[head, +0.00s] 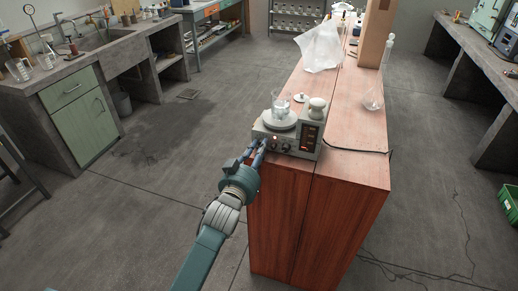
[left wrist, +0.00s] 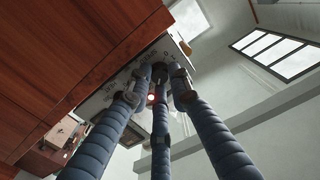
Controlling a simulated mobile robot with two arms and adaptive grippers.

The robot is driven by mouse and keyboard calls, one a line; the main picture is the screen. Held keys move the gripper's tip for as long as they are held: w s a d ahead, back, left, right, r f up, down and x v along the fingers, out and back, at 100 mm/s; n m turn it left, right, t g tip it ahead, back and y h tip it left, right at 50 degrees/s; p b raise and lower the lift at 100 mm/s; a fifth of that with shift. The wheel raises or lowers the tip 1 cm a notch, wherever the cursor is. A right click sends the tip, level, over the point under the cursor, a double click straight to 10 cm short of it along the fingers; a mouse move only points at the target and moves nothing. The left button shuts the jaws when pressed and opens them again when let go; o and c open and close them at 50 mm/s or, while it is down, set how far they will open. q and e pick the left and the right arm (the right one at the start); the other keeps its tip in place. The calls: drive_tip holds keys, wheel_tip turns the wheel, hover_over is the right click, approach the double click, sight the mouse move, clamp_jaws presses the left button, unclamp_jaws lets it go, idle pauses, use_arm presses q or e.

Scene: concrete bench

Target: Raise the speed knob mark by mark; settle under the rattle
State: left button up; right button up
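The stirrer hotplate (head: 292,136) stands at the near end of the reddish wooden bench, with a pale round plate on top. A glass beaker (head: 280,104) with clear contents stands on that plate. The front panel has knobs and a small red light, which also shows in the left wrist view (left wrist: 151,97). My left gripper (head: 259,150) reaches the panel's left side. In the left wrist view its blue fingers close around a dark knob (left wrist: 160,71), seemingly the speed knob; its marks are too small to read. My right gripper is not in view.
A round-topped white vessel (head: 317,108) and a small lid-like disc (head: 300,98) are close behind the panel. A clear plastic bag (head: 320,47) and a glass flask (head: 373,97) stand farther back. A dark cable (head: 355,150) runs right across the bench.

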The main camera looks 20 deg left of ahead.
use_arm(q)
clamp_jaws()
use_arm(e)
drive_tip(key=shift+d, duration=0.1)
use_arm(q)
drive_tip(key=shift+r+m+p, duration=0.2)
drive_tip(key=shift+m+p, duration=0.45)
drive_tip(key=shift+m, duration=0.45)
drive_tip(key=m, duration=0.2)
drive_tip(key=shift+f+m, duration=0.15)
drive_tip(key=shift+m, duration=0.15)
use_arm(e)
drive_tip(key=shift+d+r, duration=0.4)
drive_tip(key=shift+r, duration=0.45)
use_arm(q)
drive_tip(key=o, duration=0.9)
unclamp_jaws()
